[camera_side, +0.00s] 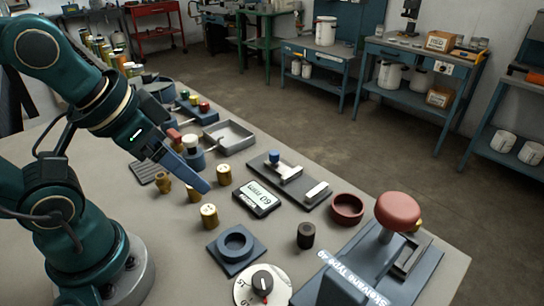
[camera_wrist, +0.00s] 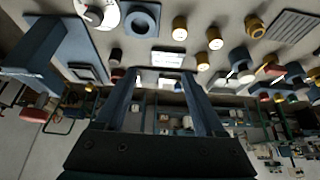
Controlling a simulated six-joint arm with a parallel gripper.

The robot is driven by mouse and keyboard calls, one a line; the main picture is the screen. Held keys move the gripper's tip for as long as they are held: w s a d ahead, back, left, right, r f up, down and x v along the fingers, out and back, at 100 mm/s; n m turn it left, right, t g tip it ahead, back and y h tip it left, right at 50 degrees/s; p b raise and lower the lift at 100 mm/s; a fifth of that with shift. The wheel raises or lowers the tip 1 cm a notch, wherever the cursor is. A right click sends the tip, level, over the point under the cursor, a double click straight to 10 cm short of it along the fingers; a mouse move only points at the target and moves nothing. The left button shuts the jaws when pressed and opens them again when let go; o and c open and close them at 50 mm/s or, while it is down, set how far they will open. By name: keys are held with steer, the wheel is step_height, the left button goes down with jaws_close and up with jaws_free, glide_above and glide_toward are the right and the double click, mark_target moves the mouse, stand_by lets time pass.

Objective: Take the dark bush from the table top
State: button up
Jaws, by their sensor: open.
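The dark bush (camera_side: 306,236) is a small, near-black cylinder standing upright on the table top (camera_side: 190,270). It is right of the blue ring block and left of the red bowl. In the wrist view the bush (camera_wrist: 115,56) shows small, beyond and left of the fingertips. My gripper (camera_side: 204,185) is above the table, well to the left of the bush in the side view and near the brass cylinders. In the wrist view its two blue fingers (camera_wrist: 158,78) are apart with nothing between them.
Around the bush are a blue ring block (camera_side: 236,247), a white dial (camera_side: 262,287), a display box (camera_side: 257,198), a red bowl (camera_side: 347,209) and a blue press with a red knob (camera_side: 397,211). Several brass cylinders (camera_side: 209,216) stand below my gripper. Bare table surrounds the bush.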

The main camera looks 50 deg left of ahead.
steer(key=n+g+h, duration=0.5)
steer(key=n+h, duration=0.7)
steer(key=n, duration=0.3)
glide_above(306, 236)
steer(key=a, duration=0.5)
step_height(306, 236, down, 5)
steer(key=f+n, duration=0.1)
steer(key=f, duration=0.1)
steer(key=a+f+n+h, duration=0.1)
steer(key=f, duration=0.1)
steer(key=w+f+n+t, duration=0.1)
steer(key=f+n, duration=0.1)
steer(key=f, duration=0.1)
steer(key=shift+a, duration=0.4)
steer(key=shift+s+f, duration=0.25)
steer(key=shift+f, duration=0.15)
steer(key=shift+x, duration=2.4)
steer(key=shift+r, duration=0.1)
